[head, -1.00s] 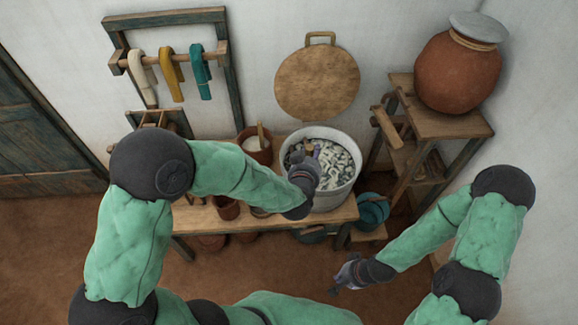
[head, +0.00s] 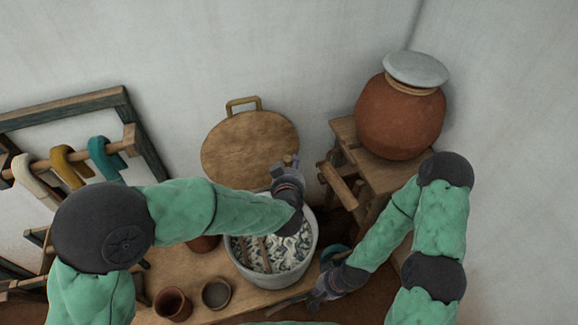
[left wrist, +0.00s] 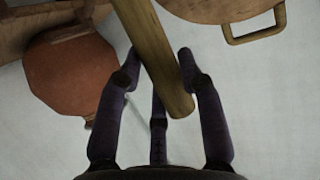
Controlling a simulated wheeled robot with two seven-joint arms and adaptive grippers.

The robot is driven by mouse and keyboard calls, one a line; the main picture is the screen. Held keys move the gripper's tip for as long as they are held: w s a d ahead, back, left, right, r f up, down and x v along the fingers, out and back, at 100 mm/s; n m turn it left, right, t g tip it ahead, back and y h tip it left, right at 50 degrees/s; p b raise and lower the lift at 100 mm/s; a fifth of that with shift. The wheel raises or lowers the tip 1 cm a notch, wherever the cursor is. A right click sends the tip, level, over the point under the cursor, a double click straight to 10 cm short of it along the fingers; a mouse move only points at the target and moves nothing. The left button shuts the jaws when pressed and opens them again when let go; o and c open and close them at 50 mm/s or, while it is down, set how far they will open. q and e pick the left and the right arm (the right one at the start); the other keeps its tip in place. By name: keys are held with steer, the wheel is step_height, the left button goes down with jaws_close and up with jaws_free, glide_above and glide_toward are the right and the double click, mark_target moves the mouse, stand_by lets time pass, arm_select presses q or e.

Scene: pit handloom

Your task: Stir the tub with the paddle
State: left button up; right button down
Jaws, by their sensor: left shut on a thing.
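The tub (head: 311,255) is a pale grey round vessel on the wooden bench, filled with a whitish, dark-streaked mass. A thin wooden stick (head: 265,256) shows inside it, partly hidden by my left arm; I cannot tell if it is the paddle. My left gripper (head: 285,168) is above the tub's back rim. In the left wrist view, its dark fingers (left wrist: 160,88) are shut around a round wooden shaft, which appears to be the paddle (left wrist: 150,50). The paddle's lower end is out of sight. My right gripper (head: 322,294) is low, right of the tub; its finger opening is unclear.
A round wooden lid (head: 250,148) leans on the wall behind the tub. A clay jar (head: 400,118) tops a wooden stand at right. Small clay pots (head: 172,303) sit on the bench at left. A yarn rack (head: 70,165) stands far left.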

arm_select(q)
step_height(320, 180, down, 24)
steer(key=b, duration=1.8)
steer(key=shift+s+f, duration=0.1)
steer(key=shift+f, duration=0.15)
